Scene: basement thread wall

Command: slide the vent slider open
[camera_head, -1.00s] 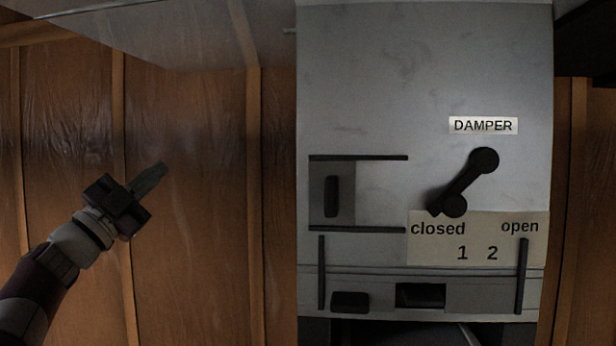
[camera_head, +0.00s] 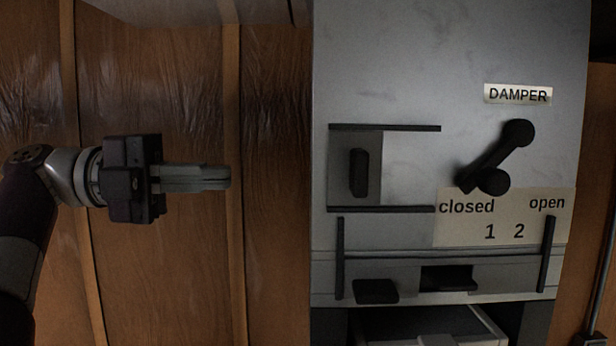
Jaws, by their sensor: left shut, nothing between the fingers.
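A grey metal cabinet front (camera_head: 450,60) carries a small plate (camera_head: 371,140) with an upright black handle (camera_head: 358,172). This plate sits at the left end of two horizontal black rails (camera_head: 385,128). Lower down, a black knob (camera_head: 376,291) and a dark recess (camera_head: 448,278) sit on a strip between two upright black bars (camera_head: 340,258). I cannot tell for certain which is the vent slider. My left gripper (camera_head: 230,178) is shut and empty, pointing right, left of the cabinet and apart from it, about level with the upright handle. My right gripper is out of view.
A black damper lever (camera_head: 497,158) is beside the upper rails, under a DAMPER label (camera_head: 518,94). A closed/open plate (camera_head: 512,233) is below it. A wooden stud wall (camera_head: 160,270) is behind my left gripper. An open space lies under the cabinet front.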

